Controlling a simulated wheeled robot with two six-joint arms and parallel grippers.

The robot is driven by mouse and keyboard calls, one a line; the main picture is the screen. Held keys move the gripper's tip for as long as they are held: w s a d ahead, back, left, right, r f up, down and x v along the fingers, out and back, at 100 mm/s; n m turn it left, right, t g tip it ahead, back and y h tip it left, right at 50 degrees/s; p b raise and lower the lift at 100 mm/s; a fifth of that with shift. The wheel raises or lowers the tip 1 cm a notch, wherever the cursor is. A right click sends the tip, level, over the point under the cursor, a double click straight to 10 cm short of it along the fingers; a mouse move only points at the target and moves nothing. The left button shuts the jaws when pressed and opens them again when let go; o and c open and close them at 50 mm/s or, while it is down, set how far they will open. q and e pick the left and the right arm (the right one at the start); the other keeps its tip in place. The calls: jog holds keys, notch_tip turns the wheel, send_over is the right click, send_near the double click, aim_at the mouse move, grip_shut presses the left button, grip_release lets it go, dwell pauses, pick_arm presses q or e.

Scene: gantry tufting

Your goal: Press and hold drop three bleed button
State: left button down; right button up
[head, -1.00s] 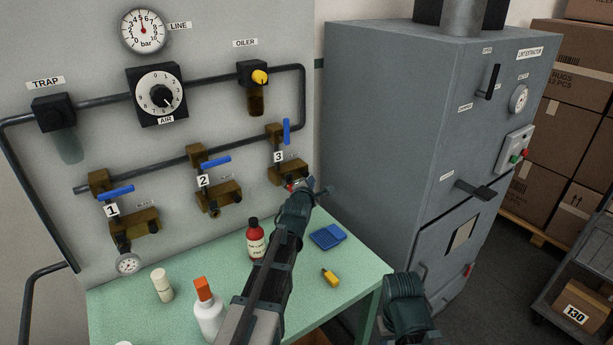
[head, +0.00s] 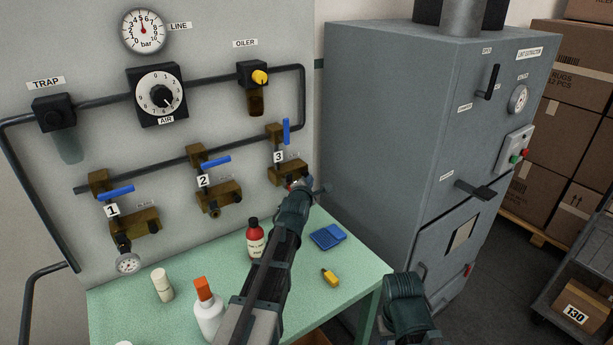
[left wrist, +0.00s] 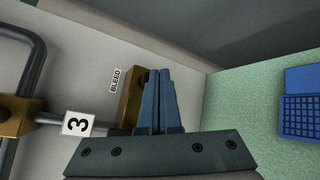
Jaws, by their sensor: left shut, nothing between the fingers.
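Drop three has a brass block (head: 291,171) under a "3" label (head: 278,156) and an upright blue lever (head: 286,131). My left gripper (head: 298,184) is shut and empty at the lower front of this block. In the left wrist view, its shut fingers (left wrist: 159,95) overlap the right side of the brass block (left wrist: 130,106), beside the BLEED label (left wrist: 115,80). The fingers hide most of the bleed button's area; only a dark bit shows at their left edge. I cannot tell whether the fingertips touch the button. My right gripper's fingers are not in view.
Drops one (head: 134,222) and two (head: 218,195) are left on the panel. The green bench (head: 195,275) below holds a red bottle (head: 256,240), an orange-capped bottle (head: 207,310), a blue tray (head: 327,236) and a yellow item (head: 330,277). A grey cabinet (head: 380,130) stands right.

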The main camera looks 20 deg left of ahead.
pick_arm(q)
jog(key=shift+w+a+r, duration=0.25)
jog(key=shift+w+a, duration=0.25)
jog(key=shift+a, duration=0.2)
dwell(1.7)
jog(key=shift+f, duration=0.1)
dwell(2.5)
jog(key=shift+s+d+f, duration=0.4)
jog(key=shift+d+f, duration=0.05)
jog(key=shift+d, duration=0.35)
jog(key=shift+s+d, duration=0.85)
jog(key=shift+d, duration=0.15)
jog(key=shift+s+d, duration=0.8)
jog(key=shift+d, duration=0.2)
